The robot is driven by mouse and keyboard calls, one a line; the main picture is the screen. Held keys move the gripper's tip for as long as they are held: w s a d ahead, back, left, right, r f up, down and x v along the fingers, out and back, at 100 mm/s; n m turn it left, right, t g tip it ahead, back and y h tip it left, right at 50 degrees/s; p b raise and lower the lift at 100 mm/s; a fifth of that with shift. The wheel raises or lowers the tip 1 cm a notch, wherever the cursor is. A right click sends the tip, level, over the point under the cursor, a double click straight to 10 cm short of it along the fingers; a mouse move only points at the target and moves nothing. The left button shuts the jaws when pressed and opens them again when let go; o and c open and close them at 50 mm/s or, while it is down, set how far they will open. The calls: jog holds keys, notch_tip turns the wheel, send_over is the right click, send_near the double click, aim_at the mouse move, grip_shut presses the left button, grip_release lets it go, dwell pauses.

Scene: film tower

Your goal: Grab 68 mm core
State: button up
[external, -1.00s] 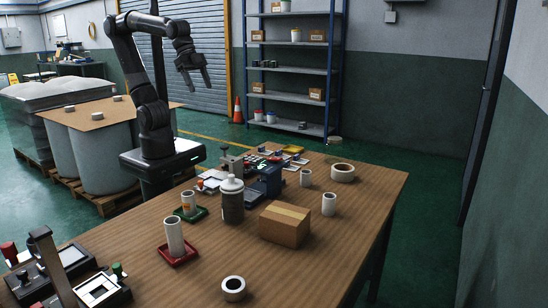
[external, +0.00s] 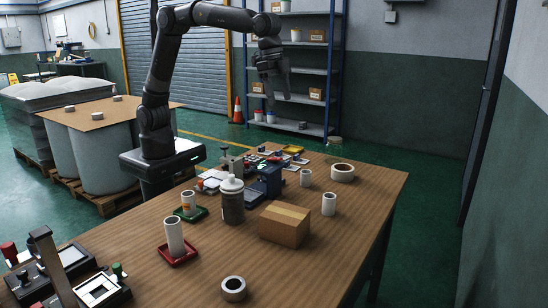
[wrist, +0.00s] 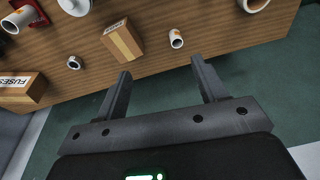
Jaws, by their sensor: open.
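Several white hollow cores stand on the wooden table; no size marks are readable, so I cannot tell which is the 68 mm one. A tall one (external: 174,236) stands in a red tray, and a shorter one (external: 188,203) in a green tray. Loose ones are a short core (external: 233,288) near the front, one right of the carton (external: 329,204), and one farther back (external: 306,178). A wide, low ring (external: 343,172) sits at the back right. My gripper (external: 277,92) is open and empty, high above the table's back. In the wrist view its fingers (wrist: 161,67) point toward a core (wrist: 176,38).
A cardboard carton (external: 285,224) and a grey bottle with white lid (external: 232,201) stand mid-table, beside a dark blue device (external: 266,182). A box marked FUSES (wrist: 20,88) shows in the wrist view. The table's front right is clear.

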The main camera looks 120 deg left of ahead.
jog(key=w+a+f+g, duration=0.1)
jog(key=w+a+f, duration=0.1)
jog(key=w+f, duration=0.9)
jog(key=g, duration=0.1)
send_near(329, 204)
jog(key=a, duration=0.3)
jog(key=f, duration=1.1)
jog(key=shift+s+d+f, duration=0.25)
jog(key=shift+s+d, duration=0.05)
jog(key=shift+d, duration=0.05)
jog(key=c, duration=1.1)
